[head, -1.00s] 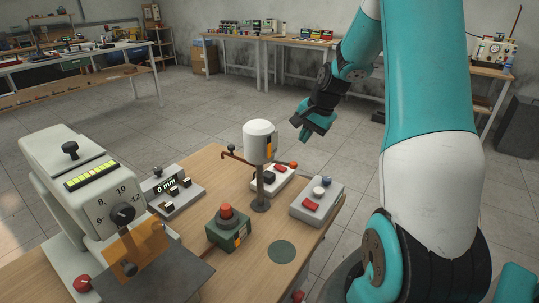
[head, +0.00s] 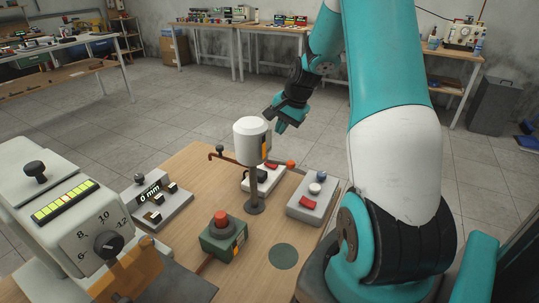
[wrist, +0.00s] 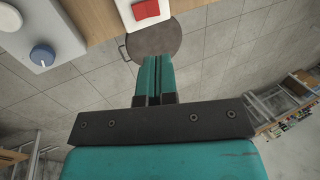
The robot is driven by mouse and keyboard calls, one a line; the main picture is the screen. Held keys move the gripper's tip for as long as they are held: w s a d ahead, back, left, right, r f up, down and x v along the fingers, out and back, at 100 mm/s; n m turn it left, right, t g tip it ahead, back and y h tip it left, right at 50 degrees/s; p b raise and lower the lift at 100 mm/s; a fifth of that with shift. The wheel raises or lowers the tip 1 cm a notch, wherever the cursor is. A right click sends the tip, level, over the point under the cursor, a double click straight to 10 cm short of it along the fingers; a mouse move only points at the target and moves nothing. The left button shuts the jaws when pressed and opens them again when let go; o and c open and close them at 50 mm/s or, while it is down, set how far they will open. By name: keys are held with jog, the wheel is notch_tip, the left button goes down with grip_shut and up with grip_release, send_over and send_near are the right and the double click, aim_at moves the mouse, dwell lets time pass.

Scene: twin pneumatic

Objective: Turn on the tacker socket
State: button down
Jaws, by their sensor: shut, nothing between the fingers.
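Two switch boxes stand at the far right of the wooden table, and I cannot tell which is the tacker socket. One is a white box (head: 262,178) with a red and a dark rocker, partly hidden behind the post of a white cylinder. The other is a grey box (head: 313,203) with a red rocker and a round knob. In the wrist view, a white box with a red rocker (wrist: 146,9) shows at the top, and a box with a blue knob (wrist: 42,55) at the upper left. My gripper (head: 280,127) is shut and empty, above and beyond the table's far edge, touching nothing.
The white cylinder (head: 250,140) on its post stands between the front of the table and the white box. A green box with a red button (head: 221,220), a "0 mm" display unit (head: 157,200) and a large dial machine (head: 65,225) stand nearer. Bare wood lies between them.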

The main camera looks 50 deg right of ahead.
jog(key=p+x, duration=0.1)
jog(key=x, duration=1.1)
jog(key=shift+f, duration=0.15)
jog(key=shift+w+f+g+p, duration=0.2)
jog(key=shift+g+p, duration=0.1)
jog(key=shift+g, duration=0.1)
jog(key=shift+s, duration=0.15)
jog(key=shift+s+d+r, duration=0.15)
jog(key=shift+s+d, duration=0.05)
jog(key=shift+s, duration=0.45)
notch_tip(320, 180, up, 14)
jog(key=p, duration=0.2)
